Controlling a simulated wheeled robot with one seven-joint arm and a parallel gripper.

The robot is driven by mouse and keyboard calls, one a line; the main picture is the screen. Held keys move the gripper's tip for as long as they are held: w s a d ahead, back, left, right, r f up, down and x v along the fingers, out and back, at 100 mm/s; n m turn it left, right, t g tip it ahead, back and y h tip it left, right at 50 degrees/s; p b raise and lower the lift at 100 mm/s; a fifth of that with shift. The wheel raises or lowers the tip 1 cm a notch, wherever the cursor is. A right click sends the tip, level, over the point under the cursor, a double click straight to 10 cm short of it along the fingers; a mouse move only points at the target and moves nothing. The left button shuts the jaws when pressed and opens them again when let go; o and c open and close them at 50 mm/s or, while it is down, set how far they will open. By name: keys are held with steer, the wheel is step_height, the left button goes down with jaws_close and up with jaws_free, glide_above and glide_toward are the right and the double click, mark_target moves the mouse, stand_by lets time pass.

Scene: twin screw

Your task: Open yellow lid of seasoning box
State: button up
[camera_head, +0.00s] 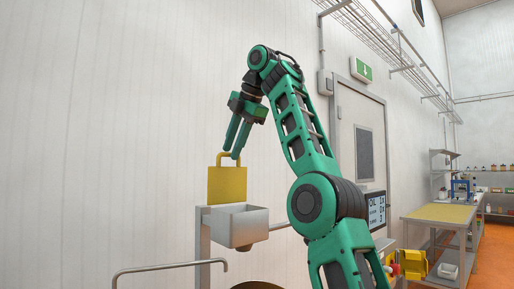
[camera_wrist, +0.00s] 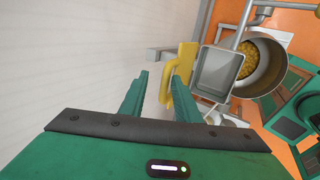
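The yellow lid (camera_head: 227,186) stands upright at the back edge of the grey seasoning box (camera_head: 240,228), so the box top is uncovered. The lid's loop handle points up. In the wrist view the lid (camera_wrist: 186,62) is seen nearly edge-on, beside the open-topped box (camera_wrist: 216,74). My gripper (camera_head: 231,155) is above the lid, pointing down, with its tips close to the handle. In the wrist view my gripper (camera_wrist: 158,80) has its fingers apart, with part of the handle showing between them. I cannot tell whether a finger touches the handle.
A pot (camera_wrist: 260,66) with yellow contents stands beside the box. A pale wall (camera_head: 110,130) is close behind the box and lid. A metal rail (camera_head: 165,267) runs low in front. A workbench (camera_head: 440,216) stands far right.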

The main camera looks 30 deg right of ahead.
steer(key=s+d, duration=0.2)
steer(key=s, duration=0.9)
steer(key=shift+s+d, duration=0.15)
steer(key=shift+s, duration=0.25)
stand_by(0.9)
steer(key=shift+r, duration=0.1)
stand_by(0.5)
